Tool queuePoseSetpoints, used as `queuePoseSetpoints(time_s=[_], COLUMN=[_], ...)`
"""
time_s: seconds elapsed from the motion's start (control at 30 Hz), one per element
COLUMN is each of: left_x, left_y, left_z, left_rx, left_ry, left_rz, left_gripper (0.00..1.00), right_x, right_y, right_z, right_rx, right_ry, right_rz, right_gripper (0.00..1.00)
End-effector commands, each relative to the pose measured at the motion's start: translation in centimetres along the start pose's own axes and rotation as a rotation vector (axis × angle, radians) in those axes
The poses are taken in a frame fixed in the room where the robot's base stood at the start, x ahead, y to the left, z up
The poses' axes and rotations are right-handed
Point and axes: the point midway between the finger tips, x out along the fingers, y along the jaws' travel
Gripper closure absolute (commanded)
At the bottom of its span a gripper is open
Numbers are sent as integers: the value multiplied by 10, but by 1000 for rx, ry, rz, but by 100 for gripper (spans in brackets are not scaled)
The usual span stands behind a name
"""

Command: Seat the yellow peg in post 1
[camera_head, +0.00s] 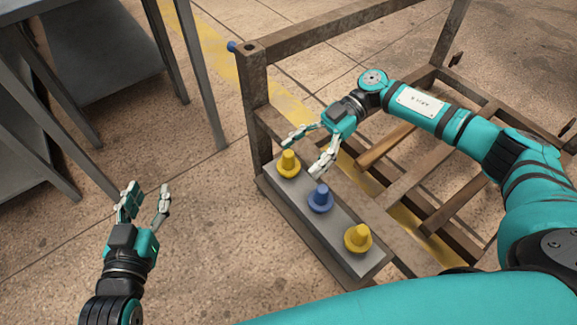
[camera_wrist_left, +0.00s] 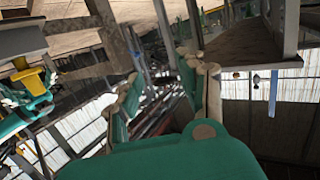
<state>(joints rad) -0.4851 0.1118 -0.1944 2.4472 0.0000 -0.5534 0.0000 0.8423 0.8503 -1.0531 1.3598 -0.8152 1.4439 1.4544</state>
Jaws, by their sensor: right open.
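Two yellow pegs and a blue peg (camera_head: 320,200) stand upright in a row on a grey block (camera_head: 340,232) beside the rack. One yellow peg (camera_head: 288,163) is at the far end, the other yellow peg (camera_head: 357,238) at the near end. My right gripper (camera_head: 302,157) is open, its fingertips close to the far yellow peg; I cannot tell whether they touch it. My left gripper (camera_head: 148,193) is open and empty over the floor at left; its fingers also show in the left wrist view (camera_wrist_left: 165,92). The rack's corner post (camera_head: 258,110) rises behind the block; no number shows on it.
The rusty rack frame (camera_head: 350,27) has rails and crossbars under my right arm. A small blue knob (camera_head: 231,46) sticks out at the post's top. A grey metal shelf (camera_head: 105,60) stands at upper left. Open floor lies between shelf and rack.

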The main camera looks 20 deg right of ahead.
Motion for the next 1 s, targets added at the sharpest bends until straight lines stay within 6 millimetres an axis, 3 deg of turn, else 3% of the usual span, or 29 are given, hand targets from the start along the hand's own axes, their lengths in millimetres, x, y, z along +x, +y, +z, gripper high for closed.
queuePoseSetpoints(time_s=[0.3,0.6,1.0], left_x=[0,-1,-1], left_y=[7,7,7], left_z=[-45,-50,-50], left_rx=[-4,-5,-5], left_ry=[262,286,284], left_rz=[15,17,16], left_gripper=[60,60,60], right_x=[40,43,43], right_y=[4,4,4], right_z=[0,-1,-1], right_rx=[-2,-1,-1], right_ry=[2,1,1], right_rz=[-3,-1,-1], right_gripper=[24,26,78])
